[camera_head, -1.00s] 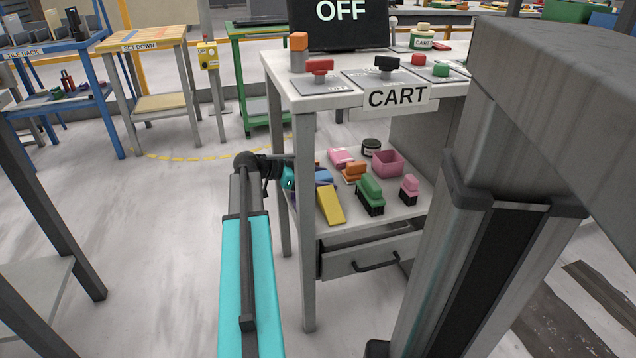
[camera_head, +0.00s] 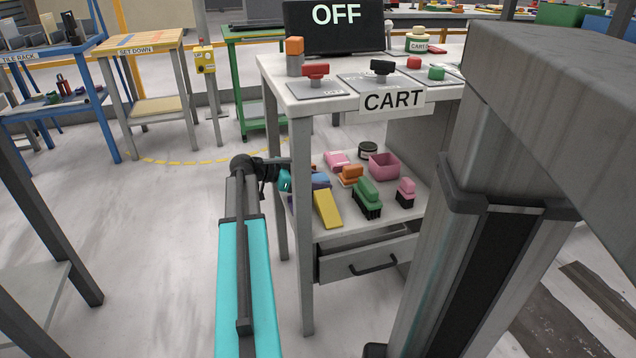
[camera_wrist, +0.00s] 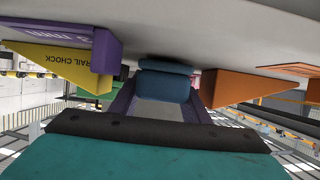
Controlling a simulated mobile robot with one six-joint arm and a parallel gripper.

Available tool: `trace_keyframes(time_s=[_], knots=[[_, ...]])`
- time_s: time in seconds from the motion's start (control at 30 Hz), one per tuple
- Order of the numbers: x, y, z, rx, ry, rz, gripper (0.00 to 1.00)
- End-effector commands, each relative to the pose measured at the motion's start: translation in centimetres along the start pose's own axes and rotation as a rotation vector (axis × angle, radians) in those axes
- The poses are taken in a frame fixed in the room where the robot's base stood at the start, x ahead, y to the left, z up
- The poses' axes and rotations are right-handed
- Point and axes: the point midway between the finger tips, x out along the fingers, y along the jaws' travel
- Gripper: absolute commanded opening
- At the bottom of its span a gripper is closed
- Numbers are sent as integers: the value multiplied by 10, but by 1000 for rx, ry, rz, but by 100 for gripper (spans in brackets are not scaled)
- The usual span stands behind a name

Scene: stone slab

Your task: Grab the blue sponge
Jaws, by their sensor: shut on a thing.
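The blue sponge (camera_wrist: 166,84) shows in the middle of the wrist view, between the two dark fingers of my gripper (camera_wrist: 163,98). The gripper is shut on it. The wrist view is upside down, with the grey shelf surface at the top. The sponge is close to that surface; I cannot tell whether it touches. In the head view my teal wrist (camera_head: 286,181) reaches into the left side of the cart's lower shelf (camera_head: 385,224). The fingers are hidden there, and I cannot clearly pick out the sponge.
Near the sponge are a purple block (camera_wrist: 106,48), a yellow chock (camera_wrist: 62,66) and an orange wedge (camera_wrist: 245,86). The shelf also holds a green brush (camera_head: 367,192), a pink bin (camera_head: 384,166) and a pink brush (camera_head: 405,188). The cart's top (camera_head: 335,103) overhangs the shelf.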

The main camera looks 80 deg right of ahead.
Motion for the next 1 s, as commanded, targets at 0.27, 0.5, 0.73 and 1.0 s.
trace_keyframes(time_s=[0.27,0.5,0.73,1.0], knots=[[-13,0,-31,2,0,-1,21],[-31,0,-76,3,0,0,21],[-49,0,-120,2,1,-1,21],[-63,0,-154,2,0,1,21]])
